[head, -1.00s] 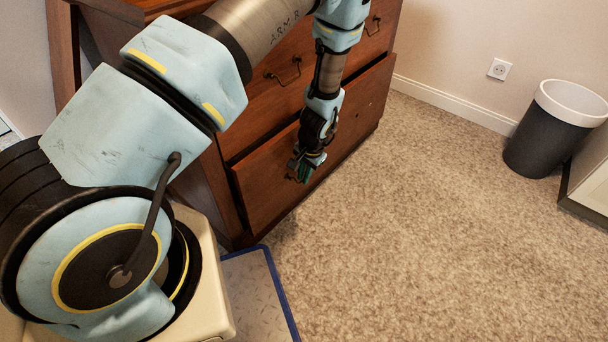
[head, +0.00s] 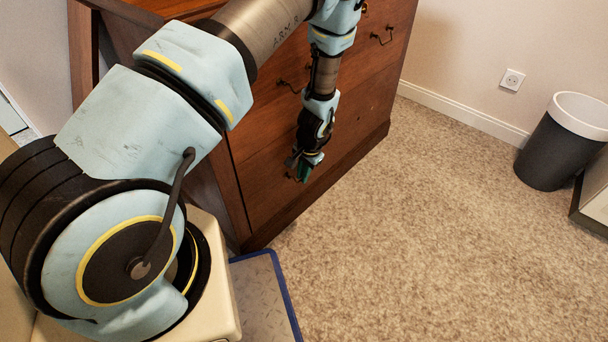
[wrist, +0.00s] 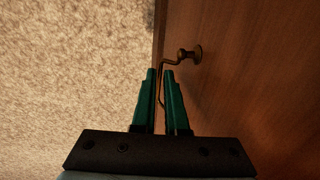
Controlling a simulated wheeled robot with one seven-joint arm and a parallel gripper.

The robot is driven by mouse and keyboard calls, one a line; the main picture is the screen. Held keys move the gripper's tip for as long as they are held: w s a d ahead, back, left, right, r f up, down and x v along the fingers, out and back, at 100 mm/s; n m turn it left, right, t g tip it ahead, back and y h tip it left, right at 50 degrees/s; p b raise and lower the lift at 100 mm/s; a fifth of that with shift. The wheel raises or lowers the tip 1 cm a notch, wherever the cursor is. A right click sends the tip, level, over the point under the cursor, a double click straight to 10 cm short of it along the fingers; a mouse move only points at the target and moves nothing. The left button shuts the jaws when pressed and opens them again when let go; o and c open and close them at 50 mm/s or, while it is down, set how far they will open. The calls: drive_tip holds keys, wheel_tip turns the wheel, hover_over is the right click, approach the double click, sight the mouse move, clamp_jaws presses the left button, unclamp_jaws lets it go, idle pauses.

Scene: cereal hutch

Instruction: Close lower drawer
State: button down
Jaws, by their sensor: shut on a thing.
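The lower drawer (head: 269,192) of the brown wooden dresser is at the bottom of the dresser in the head view. Its front looks flush, or nearly flush, with the dresser frame. My gripper (head: 301,176) is at the drawer front, low on the dresser. In the wrist view, my gripper's green fingers (wrist: 159,74) are shut on the drawer's dark metal handle (wrist: 170,62). One handle mount on the wooden front shows just beyond the fingertips. The rest of the handle is hidden by the fingers.
Upper drawers with handles (head: 383,38) are above. A dark bin with a white rim (head: 547,152) stands at the right by the wall. A blue-edged mat (head: 268,290) lies by my base. The carpet (head: 420,240) in front is clear.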

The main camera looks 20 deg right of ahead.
drive_tip(key=c, duration=0.9)
unclamp_jaws()
drive_tip(key=shift+w+a, duration=0.1)
drive_tip(key=shift+w, duration=0.15)
drive_tip(key=shift+c, duration=0.2)
wheel_tip(320, 180, up, 11)
drive_tip(key=s+d+p, duration=0.1)
drive_tip(key=s+p, duration=0.1)
drive_tip(key=p, duration=0.1)
drive_tip(key=shift+f, duration=0.2)
